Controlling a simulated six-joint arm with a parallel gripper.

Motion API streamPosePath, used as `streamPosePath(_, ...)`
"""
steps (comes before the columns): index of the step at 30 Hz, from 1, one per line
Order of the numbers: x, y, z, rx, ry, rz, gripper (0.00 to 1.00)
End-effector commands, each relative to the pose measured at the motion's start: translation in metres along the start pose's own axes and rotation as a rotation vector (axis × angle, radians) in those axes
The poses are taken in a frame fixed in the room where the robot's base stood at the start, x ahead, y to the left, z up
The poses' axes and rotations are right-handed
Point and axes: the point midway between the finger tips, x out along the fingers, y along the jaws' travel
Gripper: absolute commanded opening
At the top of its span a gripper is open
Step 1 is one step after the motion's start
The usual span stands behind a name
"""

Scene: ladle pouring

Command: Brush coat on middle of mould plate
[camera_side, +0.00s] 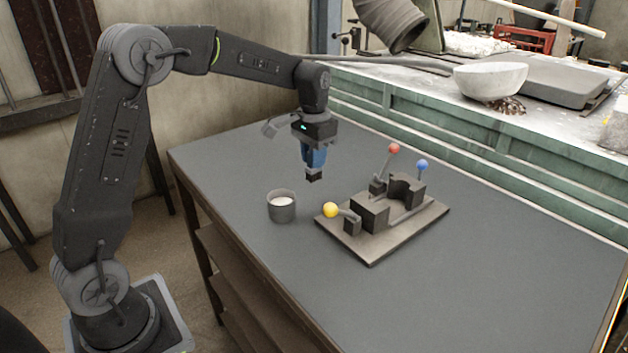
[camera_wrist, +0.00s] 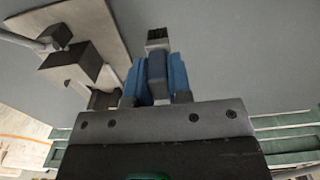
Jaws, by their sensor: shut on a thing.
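My gripper (camera_side: 312,164) hangs above the table, fingers down, behind and above the gap between the cup and the mould plate. Its blue fingers are shut on a brush (camera_side: 314,176) whose dark tip points down, clear of everything below. In the wrist view the brush (camera_wrist: 158,38) sticks out beyond the blue fingers. A grey cup (camera_side: 282,213) holding white coat (camera_side: 281,201) stands on the table. The mould plate (camera_side: 375,250) lies to its right, bearing dark blocks (camera_side: 370,214); part of it also shows at upper left in the wrist view (camera_wrist: 112,40).
Levers with a yellow ball (camera_side: 330,210), a red ball (camera_side: 394,148) and a blue ball (camera_side: 422,165) rise from the plate. The dark table (camera_side: 480,290) is bare at the front and right. A green bench (camera_side: 480,130) with a white bowl (camera_side: 490,80) stands behind.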

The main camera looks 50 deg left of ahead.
Motion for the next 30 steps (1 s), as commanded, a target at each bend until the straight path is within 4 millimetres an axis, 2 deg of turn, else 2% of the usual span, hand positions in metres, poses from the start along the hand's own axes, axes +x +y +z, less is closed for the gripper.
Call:
streamPosePath(5, -0.004, -0.001, 0.006, -0.001, 0.002, 0.000, 0.00)
streamPosePath(15, -0.036, -0.002, 0.074, -0.001, 0.002, 0.000, 0.00)
streamPosePath(18, -0.039, -0.002, 0.086, -0.001, 0.001, 0.000, 0.00)
streamPosePath(22, -0.035, -0.001, 0.091, 0.000, -0.001, 0.000, 0.00)
streamPosePath(30, -0.013, -0.001, 0.091, 0.000, -0.002, 0.001, 0.00)
